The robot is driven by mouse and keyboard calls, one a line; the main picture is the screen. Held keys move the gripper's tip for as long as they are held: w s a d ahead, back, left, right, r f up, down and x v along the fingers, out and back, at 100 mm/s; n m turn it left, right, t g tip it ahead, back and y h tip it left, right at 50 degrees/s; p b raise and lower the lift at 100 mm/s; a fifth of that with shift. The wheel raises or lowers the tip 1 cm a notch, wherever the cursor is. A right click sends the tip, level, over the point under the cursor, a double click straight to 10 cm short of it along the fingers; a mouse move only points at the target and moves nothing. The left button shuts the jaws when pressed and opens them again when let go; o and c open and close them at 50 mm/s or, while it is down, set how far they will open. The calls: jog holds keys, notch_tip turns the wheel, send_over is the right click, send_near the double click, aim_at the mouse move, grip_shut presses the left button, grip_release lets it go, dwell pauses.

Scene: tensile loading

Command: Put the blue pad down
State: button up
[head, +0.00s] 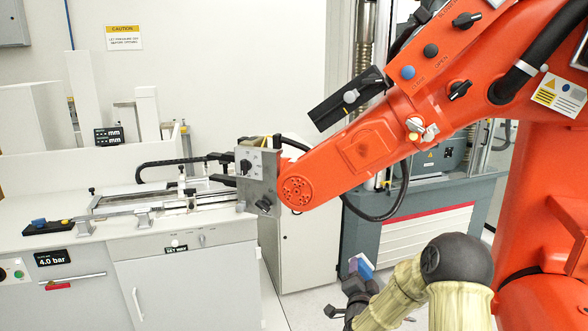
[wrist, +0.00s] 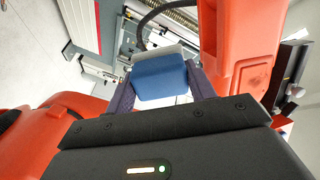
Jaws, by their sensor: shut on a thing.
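The blue pad (wrist: 158,82) is a small block with a blue face and a paler grey side. It sits between the two dark fingers of my gripper (wrist: 160,76) in the wrist view, and the gripper is shut on it. In the head view, the blue pad (head: 364,265) shows small and tilted at the end of my gripper (head: 356,279), low in the middle, over the floor in front of the grey machine. No support shows under the pad. The fingers partly hide its sides.
A large orange robot arm (head: 365,145) crosses above my gripper. A white bench (head: 120,232) at left carries a measuring rig (head: 170,198) and a black tray (head: 62,229) with a blue piece. A grey testing machine (head: 440,222) stands behind. Some floor (head: 312,305) is clear.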

jog(key=s+f+n+y, duration=0.1)
jog(key=s+f+y, duration=0.15)
jog(key=f, duration=0.75)
jog(key=s+f+n+y, duration=0.2)
jog(key=s+f, duration=0.1)
jog(key=f, duration=0.7)
jog(key=s+a+f, duration=0.3)
jog(key=s+f, duration=0.4)
jog(key=s, duration=0.5)
jog(key=shift+s+a+m+h, duration=0.15)
jog(key=shift+a+m+h, duration=0.05)
jog(key=shift+m+h, duration=0.15)
